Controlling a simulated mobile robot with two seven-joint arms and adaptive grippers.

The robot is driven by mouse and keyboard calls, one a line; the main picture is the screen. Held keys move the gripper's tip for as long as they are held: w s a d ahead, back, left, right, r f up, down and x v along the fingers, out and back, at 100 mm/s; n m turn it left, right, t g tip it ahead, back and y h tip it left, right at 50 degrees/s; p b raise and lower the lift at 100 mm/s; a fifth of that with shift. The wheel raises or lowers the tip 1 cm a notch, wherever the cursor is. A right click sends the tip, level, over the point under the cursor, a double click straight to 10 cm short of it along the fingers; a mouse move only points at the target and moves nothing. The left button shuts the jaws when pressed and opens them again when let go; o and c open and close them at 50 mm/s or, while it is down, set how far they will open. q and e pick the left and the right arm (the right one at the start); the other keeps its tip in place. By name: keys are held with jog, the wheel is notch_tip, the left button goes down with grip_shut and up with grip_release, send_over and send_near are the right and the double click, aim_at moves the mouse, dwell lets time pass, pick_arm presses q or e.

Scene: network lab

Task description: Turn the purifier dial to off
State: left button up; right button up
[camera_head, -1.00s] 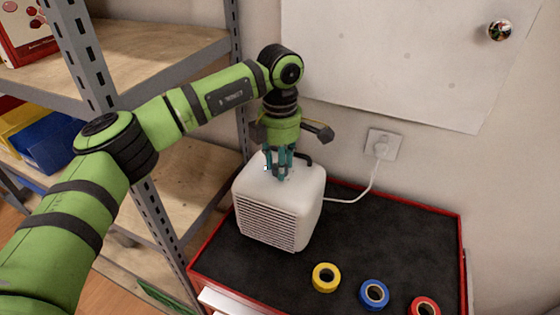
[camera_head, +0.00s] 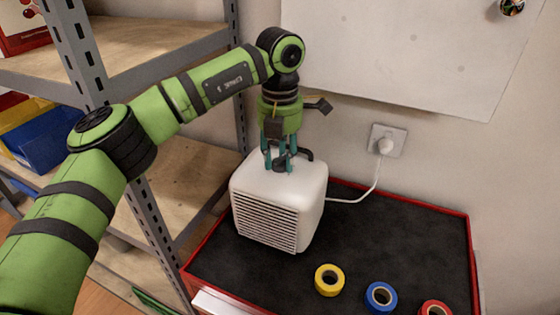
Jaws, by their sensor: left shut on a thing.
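The white purifier (camera_head: 279,200) stands on the black top of a red cabinet, with its slatted grille facing the front left. My left gripper (camera_head: 279,164) points down at the purifier's top from above, with its teal fingers shut on the dial (camera_head: 281,167). The fingers hide most of the dial, so its setting cannot be read. A black handle shows just behind the fingers. My right gripper is not in view.
A white cord runs from the purifier to a wall socket (camera_head: 387,141). Yellow (camera_head: 329,280), blue (camera_head: 381,297) and red (camera_head: 435,309) tape rolls lie at the front right. A metal shelf (camera_head: 150,52) stands close on the left. The cabinet top (camera_head: 400,225) is clear right of the purifier.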

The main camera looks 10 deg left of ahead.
pick_arm(q)
jog(key=shift+f+n+b, duration=0.1)
jog(key=shift+n+b, duration=0.6)
jog(key=shift+n, duration=1.2)
jog(key=o, duration=1.2)
jog(key=shift+c, duration=0.2)
